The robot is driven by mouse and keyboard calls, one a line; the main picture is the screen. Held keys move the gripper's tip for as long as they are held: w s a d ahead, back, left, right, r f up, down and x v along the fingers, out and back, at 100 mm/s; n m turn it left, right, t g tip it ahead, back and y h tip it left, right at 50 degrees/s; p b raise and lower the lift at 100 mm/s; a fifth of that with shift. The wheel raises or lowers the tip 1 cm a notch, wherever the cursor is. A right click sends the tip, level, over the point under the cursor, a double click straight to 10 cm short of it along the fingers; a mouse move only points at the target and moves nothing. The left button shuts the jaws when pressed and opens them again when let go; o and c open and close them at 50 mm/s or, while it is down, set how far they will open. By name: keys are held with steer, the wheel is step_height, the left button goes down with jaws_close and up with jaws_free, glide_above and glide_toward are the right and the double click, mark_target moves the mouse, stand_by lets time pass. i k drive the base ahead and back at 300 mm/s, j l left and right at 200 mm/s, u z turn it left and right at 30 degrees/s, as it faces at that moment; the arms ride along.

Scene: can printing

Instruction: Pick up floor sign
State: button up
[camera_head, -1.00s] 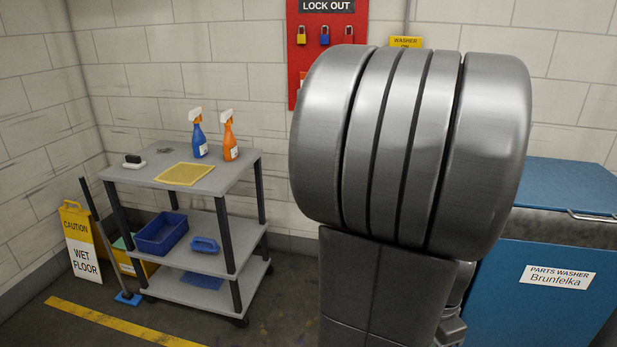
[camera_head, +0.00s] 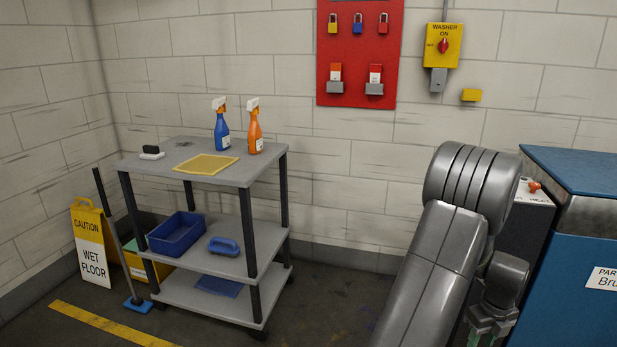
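The floor sign (camera_head: 91,244) is a yellow and white folding board reading "CAUTION WET FLOOR". It stands upright on the floor at the far left, against the left wall side and left of the grey cart. A mop or broom handle leans just right of it. My arm is at the right of the picture, far from the sign, with its wrist pointing down. My gripper (camera_head: 490,326) shows only in part at the bottom edge, beside my arm; its fingertips are out of frame, so its opening cannot be seen.
The grey cart (camera_head: 262,178) holds spray bottles, a yellow cloth and a blue bin (camera_head: 177,236). A blue-footed broom (camera_head: 137,303) and a yellow box (camera_head: 137,262) stand between sign and cart. A blue parts washer (camera_head: 575,270) is at right. Floor in front of the sign is clear.

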mark_target(95, 246)
steer(key=i+j+u, duration=0.15)
steer(key=j+u, duration=0.3)
steer(key=i+j+u, duration=0.2)
steer(key=u, duration=0.25)
steer(key=i+j+u, duration=0.3)
steer(key=u, duration=0.15)
steer(key=i+j+u, duration=0.25)
steer(key=u, duration=0.2)
steer(key=i+j+u, duration=0.15)
steer(key=i, duration=0.75)
steer(key=i+j+u, duration=0.2)
steer(key=i, duration=0.7)
steer(key=i+l, duration=0.25)
steer(key=i, duration=0.2)
steer(key=i+l, duration=0.25)
steer(key=i, duration=0.2)
steer(key=i+l, duration=0.25)
steer(key=i, duration=0.2)
